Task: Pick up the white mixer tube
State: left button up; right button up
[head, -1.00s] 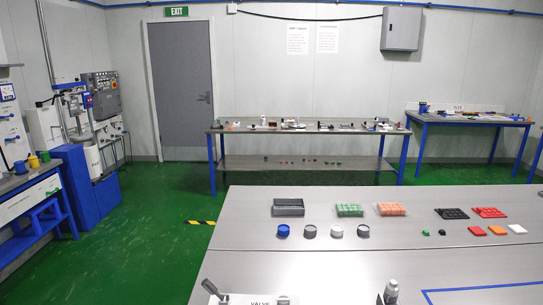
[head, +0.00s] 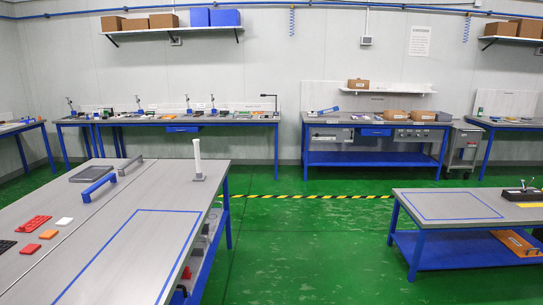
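The table also bears a blue handle (head: 98,187), a grey handle (head: 130,164), a dark flat tray (head: 92,174) and red and orange pieces. Green floor (head: 305,245) lies open between it and the right table (head: 450,208). Workbenches line the back wall.

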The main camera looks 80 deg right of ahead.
aim_at(196, 141)
jog(key=z, duration=2.15)
jog(key=i+l+z, duration=0.4)
jog(key=i, duration=0.5)
jog(key=i+z, duration=0.35)
jog(key=i, duration=0.5)
jog(key=i+u, duration=0.2)
jog(key=i, duration=0.45)
jog(key=i+l+u, duration=0.15)
jog(key=i, duration=0.5)
jog(key=i+l+u, duration=0.1)
jog(key=i+u, duration=0.15)
jog(key=u, duration=0.15)
jog(key=i+l+u, duration=0.2)
jog(key=u, duration=0.25)
jog(key=i+l+u, duration=0.2)
jog(key=u, duration=0.2)
jog(key=i+l+u, duration=0.15)
jog(key=l+u, duration=0.25)
jog(key=i+l+u, duration=0.1)
jog(key=l+u, duration=0.2)
jog(key=u, duration=0.15)
